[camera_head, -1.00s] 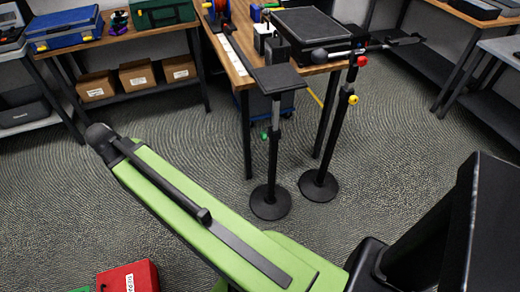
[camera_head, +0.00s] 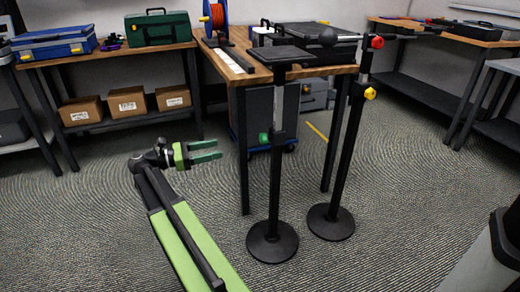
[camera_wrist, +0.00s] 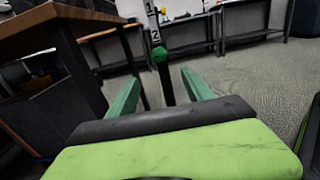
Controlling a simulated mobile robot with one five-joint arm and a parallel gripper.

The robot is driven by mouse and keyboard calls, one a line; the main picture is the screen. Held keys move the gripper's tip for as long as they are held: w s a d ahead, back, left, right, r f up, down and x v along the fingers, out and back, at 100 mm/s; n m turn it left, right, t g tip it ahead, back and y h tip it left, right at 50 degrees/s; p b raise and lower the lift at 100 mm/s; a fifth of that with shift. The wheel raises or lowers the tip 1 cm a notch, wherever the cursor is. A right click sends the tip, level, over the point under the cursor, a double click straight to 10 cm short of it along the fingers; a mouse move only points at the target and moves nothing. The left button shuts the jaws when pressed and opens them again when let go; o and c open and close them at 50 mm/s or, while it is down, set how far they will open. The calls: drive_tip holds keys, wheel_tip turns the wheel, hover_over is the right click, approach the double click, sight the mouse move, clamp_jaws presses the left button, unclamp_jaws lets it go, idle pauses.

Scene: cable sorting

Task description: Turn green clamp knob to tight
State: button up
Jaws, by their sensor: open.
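The green clamp knob (camera_head: 264,138) is on the left black stand's (camera_head: 276,180) pole in the head view, below the stand's flat black top plate. In the wrist view the green knob (camera_wrist: 159,54) shows ahead, just below a white strip marked 1 and 2 (camera_wrist: 152,28). My gripper (camera_head: 219,151) is to the left of the stand and a little lower than the knob, with its green fingers pointing right toward the pole. In the wrist view my gripper (camera_wrist: 160,88) has its fingers spread and nothing between them. The knob is beyond the fingertips, apart from them.
A second stand (camera_head: 345,160) with red (camera_head: 376,42) and yellow (camera_head: 370,94) knobs stands close right. The wooden table (camera_head: 240,78) is behind the stands, its leg near my gripper's right. Cardboard boxes (camera_head: 127,103) sit on a shelf behind.

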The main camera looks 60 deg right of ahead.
sight(263, 139)
drive_tip(key=x, duration=1.7)
drive_tip(key=shift+d, duration=0.2)
